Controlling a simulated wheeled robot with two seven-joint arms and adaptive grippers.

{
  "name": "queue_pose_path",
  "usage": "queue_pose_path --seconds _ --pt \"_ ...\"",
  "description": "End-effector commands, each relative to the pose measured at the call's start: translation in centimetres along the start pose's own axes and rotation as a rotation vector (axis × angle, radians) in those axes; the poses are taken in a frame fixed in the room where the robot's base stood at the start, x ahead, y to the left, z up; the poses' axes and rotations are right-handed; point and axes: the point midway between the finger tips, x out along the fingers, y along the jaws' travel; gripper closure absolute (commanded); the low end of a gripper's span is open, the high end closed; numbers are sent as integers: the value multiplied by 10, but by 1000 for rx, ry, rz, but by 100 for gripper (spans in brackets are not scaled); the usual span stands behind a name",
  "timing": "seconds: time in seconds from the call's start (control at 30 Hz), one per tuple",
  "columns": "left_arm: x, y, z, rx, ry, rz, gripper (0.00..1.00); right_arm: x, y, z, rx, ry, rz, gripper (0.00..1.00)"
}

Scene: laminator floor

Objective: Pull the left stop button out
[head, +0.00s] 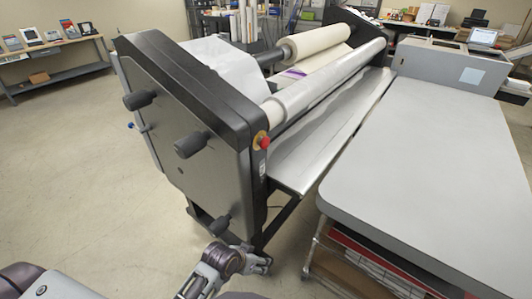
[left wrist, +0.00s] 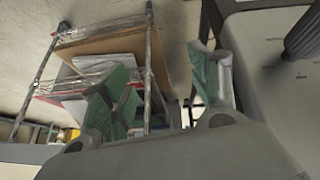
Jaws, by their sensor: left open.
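The left stop button (head: 263,141) is a red knob on a yellow base. It sits on the near end panel of the laminator (head: 190,130), close to the front rollers. My left gripper (head: 262,262) is low in the head view, below the button and near the foot of the laminator, apart from the button. In the left wrist view its two green-padded fingers (left wrist: 165,95) stand wide apart with nothing between them. The button does not show in the left wrist view. My right gripper is not in view.
A large grey table (head: 440,150) stands to the right, with a shelf of boxes and sheets under it. Black knobs (head: 190,145) stick out of the laminator's end panel. The floor (head: 70,160) to the left is clear. A bench (head: 50,65) stands at the back left.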

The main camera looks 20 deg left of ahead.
Motion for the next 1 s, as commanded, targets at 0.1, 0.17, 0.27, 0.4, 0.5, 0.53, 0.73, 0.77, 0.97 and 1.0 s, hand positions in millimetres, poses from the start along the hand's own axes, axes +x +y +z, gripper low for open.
queue_pose_path --seconds 0.1,0.17,0.27,0.4,0.5,0.53,0.73,0.77,0.97,1.0 --pt "-34 32 -48 5 137 87 39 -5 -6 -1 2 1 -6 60" --pt "-51 51 -73 5 220 141 39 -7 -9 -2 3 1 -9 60" --pt "-75 77 -108 -3 346 221 39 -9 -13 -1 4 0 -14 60" --pt "-106 106 -149 -29 510 318 39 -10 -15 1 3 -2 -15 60" --pt "-129 122 -174 -59 620 380 39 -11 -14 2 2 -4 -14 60" --pt "-136 126 -181 -69 653 398 39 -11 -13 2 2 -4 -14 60" --pt "-178 145 -222 -154 853 498 39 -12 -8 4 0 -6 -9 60" --pt "-184 146 -227 -170 881 511 39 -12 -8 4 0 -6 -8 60" --pt "-221 149 -257 -290 1054 581 39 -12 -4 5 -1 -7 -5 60" --pt "-227 148 -262 -317 1086 591 39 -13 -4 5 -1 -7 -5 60"
